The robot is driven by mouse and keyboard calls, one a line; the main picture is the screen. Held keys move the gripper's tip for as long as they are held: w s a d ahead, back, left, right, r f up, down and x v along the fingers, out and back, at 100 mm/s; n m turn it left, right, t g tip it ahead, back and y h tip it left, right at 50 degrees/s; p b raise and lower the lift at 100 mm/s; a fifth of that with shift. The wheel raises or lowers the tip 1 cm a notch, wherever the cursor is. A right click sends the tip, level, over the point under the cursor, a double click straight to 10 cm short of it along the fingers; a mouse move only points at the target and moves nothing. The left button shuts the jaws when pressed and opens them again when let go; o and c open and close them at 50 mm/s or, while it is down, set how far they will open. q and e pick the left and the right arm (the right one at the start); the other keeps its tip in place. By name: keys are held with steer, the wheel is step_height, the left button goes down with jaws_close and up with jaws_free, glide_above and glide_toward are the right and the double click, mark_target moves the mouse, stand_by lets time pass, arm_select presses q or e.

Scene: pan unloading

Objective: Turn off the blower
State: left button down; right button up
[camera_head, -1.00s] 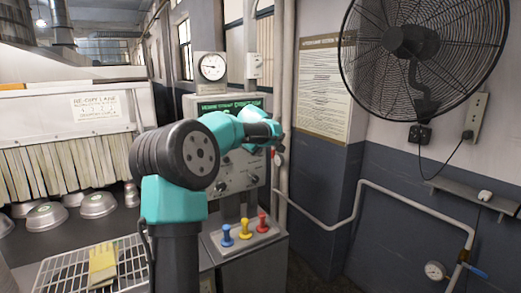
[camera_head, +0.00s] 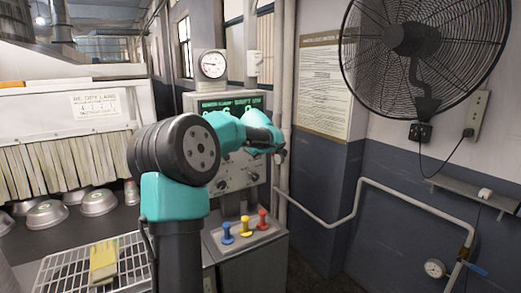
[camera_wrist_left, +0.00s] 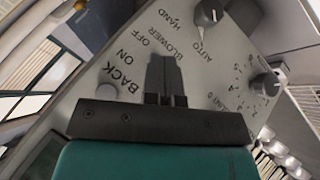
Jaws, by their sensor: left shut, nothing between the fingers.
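The grey control panel (camera_head: 238,182) stands at the middle of the head view, under a green display. My left gripper (camera_head: 281,155) is at the panel's right side in the head view. In the left wrist view its shut, empty fingers (camera_wrist_left: 165,75) lie in front of the panel beside the BLOWER label. They cover part of the face, so the blower switch cannot be made out. Whether they touch the panel is unclear. My right gripper is not in view.
Dark knobs (camera_wrist_left: 266,85) stand out from the panel. Blue, yellow and red levers (camera_head: 245,229) stand on the ledge below it. A white pipe (camera_head: 283,90) runs up beside the panel. A wall fan (camera_head: 415,42) hangs at right. A wire rack (camera_head: 70,268) is at lower left.

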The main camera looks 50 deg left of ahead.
arm_select(q)
steer(key=shift+d+f, duration=0.2)
steer(key=shift+f, duration=0.65)
steer(key=shift+r, duration=0.2)
steer(key=shift+r, duration=0.65)
steer(key=s+d+r, duration=0.4)
steer(key=d, duration=0.3)
steer(key=shift+s+d, duration=0.4)
